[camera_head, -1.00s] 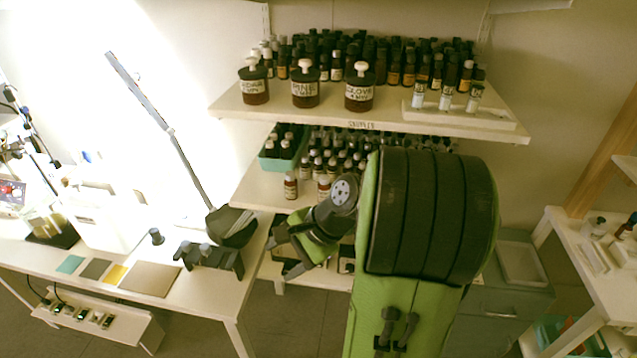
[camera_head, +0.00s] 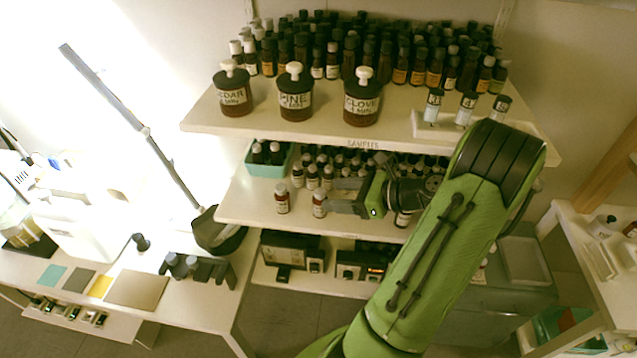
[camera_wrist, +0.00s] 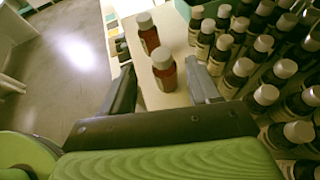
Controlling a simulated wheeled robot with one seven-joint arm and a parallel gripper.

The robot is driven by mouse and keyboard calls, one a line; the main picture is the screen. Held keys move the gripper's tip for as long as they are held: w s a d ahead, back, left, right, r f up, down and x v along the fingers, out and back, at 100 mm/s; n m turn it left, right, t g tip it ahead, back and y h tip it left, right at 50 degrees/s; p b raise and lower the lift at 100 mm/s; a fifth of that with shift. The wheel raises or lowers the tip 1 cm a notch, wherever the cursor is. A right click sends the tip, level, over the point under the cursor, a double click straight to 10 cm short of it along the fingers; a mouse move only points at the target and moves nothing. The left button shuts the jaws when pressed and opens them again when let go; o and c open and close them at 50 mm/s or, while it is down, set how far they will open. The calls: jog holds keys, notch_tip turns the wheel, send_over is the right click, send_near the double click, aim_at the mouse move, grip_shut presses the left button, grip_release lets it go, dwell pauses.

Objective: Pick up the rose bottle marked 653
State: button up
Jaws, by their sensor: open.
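Two amber bottles with white-grey caps stand apart from the crowd near the front of the middle shelf, a left one (camera_head: 282,200) and a right one (camera_head: 319,205). Their label writing is too small to read, so I cannot tell which bottle is the rose 653. My gripper (camera_head: 337,197) is at the middle shelf, just right of the right bottle, pointing left. In the wrist view my gripper (camera_wrist: 161,68) is open, with the nearer amber bottle (camera_wrist: 164,72) in line between its fingertips and the farther one (camera_wrist: 148,35) beyond. I cannot tell whether a finger touches glass.
Dense rows of capped bottles (camera_wrist: 240,72) stand close beside the right finger. A teal bin (camera_head: 268,170) sits at the shelf's left. The upper shelf (camera_head: 200,118) with cedar, pine and clove jars overhangs. The shelf front left of the bottles is clear.

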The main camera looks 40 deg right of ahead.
jog(key=shift+w+d, duration=0.2)
jog(key=shift+w, duration=0.05)
jog(key=b+x, duration=0.1)
jog(key=x, duration=0.6)
jog(key=shift+a+f, duration=0.15)
jog(key=shift+c, duration=0.5)
jog(key=shift+s, duration=0.1)
jog(key=c, duration=1)
